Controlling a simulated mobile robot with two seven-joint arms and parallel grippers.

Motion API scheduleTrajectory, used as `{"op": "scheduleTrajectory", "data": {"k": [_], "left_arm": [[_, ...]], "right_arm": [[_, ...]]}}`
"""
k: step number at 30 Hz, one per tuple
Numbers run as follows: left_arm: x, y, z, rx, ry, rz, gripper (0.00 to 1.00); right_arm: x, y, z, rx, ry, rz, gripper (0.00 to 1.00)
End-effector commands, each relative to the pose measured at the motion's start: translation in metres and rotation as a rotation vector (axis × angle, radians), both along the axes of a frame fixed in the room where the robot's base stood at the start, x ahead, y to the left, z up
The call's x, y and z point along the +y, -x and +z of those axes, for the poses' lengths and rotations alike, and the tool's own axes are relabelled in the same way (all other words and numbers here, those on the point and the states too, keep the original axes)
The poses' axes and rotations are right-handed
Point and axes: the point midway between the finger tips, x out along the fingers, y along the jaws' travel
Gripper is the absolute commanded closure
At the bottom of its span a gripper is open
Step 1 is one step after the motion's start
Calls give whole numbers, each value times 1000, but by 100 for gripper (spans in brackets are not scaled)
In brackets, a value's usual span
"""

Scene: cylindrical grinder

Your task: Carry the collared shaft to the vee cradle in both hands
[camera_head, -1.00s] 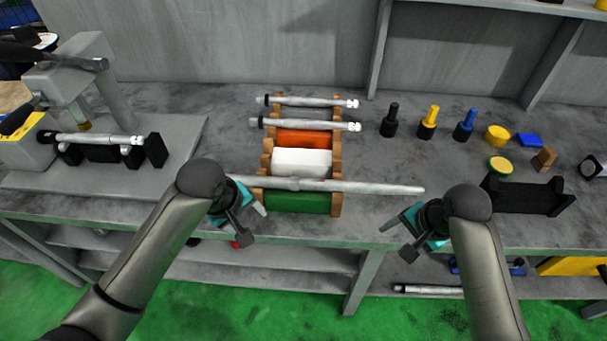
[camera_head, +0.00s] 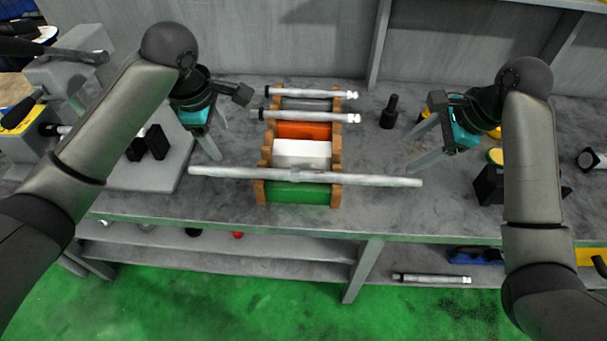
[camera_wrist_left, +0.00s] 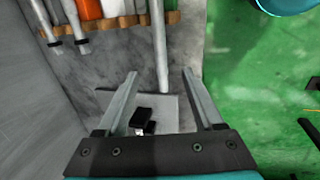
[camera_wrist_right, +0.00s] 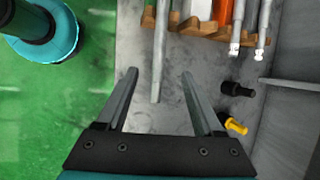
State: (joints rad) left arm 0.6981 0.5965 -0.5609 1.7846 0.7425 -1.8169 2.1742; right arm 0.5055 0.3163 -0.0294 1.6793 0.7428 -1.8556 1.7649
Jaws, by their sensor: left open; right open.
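The collared shaft (camera_head: 235,173), long and grey with a collar near its middle, lies across the front of a wooden rack (camera_head: 336,150), both ends overhanging. My left gripper (camera_head: 221,142) is open and empty above and behind its left end. My right gripper (camera_head: 411,155) is open and empty just behind its right end. The shaft's left end shows between the fingers in the left wrist view (camera_wrist_left: 159,55), its right end in the right wrist view (camera_wrist_right: 158,60). A black block (camera_head: 488,186), probably the vee cradle, stands right on the bench, partly hidden by my right arm.
Two thinner shafts (camera_head: 300,115) lie behind on the rack, over coloured blocks. A black peg (camera_head: 389,112) stands right of the rack. The grinder's plate (camera_head: 170,178) with black supports is at left. Another shaft (camera_head: 430,279) lies on the lower shelf.

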Motion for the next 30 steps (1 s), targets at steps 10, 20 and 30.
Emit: {"op": "scheduleTrajectory", "data": {"k": [10, 20, 30], "left_arm": [[0, -12, -49, 6, -1, 0, 31], [-1, -28, -108, 3, 0, 0, 31], [-1, -38, -142, 1, 1, -1, 31]], "right_arm": [[20, -10, -46, 6, -1, 2, 31], [43, -26, -100, 4, -1, 1, 31], [57, -35, -131, 1, 0, 1, 31]]}}
